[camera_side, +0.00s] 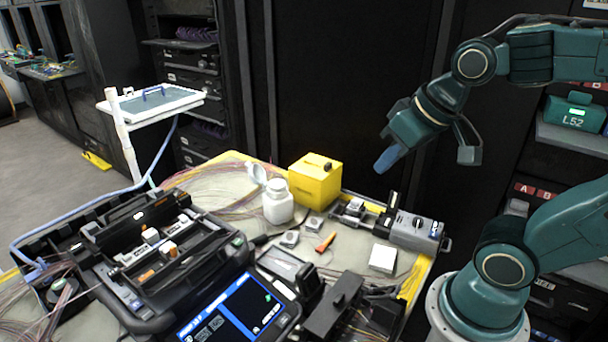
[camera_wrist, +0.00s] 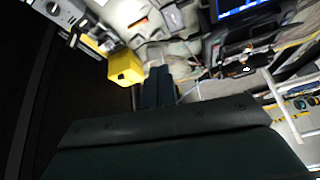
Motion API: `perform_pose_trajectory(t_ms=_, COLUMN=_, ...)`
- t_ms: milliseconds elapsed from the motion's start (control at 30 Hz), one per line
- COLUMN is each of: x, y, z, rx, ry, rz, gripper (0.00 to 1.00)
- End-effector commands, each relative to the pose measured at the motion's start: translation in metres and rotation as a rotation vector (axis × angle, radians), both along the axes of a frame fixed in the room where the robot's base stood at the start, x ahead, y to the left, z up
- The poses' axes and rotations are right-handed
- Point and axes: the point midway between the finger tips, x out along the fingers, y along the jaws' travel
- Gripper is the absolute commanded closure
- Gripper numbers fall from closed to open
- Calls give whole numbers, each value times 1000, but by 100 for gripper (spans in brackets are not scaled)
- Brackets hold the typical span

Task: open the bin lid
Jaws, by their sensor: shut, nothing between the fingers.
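The bin is a yellow box (camera_side: 315,181) at the back of the table, with a small dark knob on its top. Its lid looks closed in the side view. The yellow box also shows in the wrist view (camera_wrist: 125,67), left of the fingers. My gripper (camera_side: 386,162) is above and to the right of the box, clear of it, pointing down and left. Its blue-grey fingers are together, with nothing between them. In the wrist view the shut fingers (camera_wrist: 157,88) reach up the middle of the picture.
A white bottle (camera_side: 278,205) with an open cap stands just left of the box. A fusion splicer (camera_side: 160,260) fills the front left. A grey device (camera_side: 416,232) sits right of the box. Several small parts lie in front. A white tray stand (camera_side: 150,104) is behind.

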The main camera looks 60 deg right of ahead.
Motion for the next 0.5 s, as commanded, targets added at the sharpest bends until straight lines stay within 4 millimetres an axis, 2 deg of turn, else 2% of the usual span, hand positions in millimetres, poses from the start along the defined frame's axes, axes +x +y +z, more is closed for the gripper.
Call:
perform_pose_trajectory(t_ms=200, x=42, y=-29, z=-13, rx=65, ry=-26, rz=-236, gripper=100)
perform_pose_trajectory(t_ms=500, x=92, y=-82, z=-41, rx=152, ry=-90, rz=-563, gripper=100)
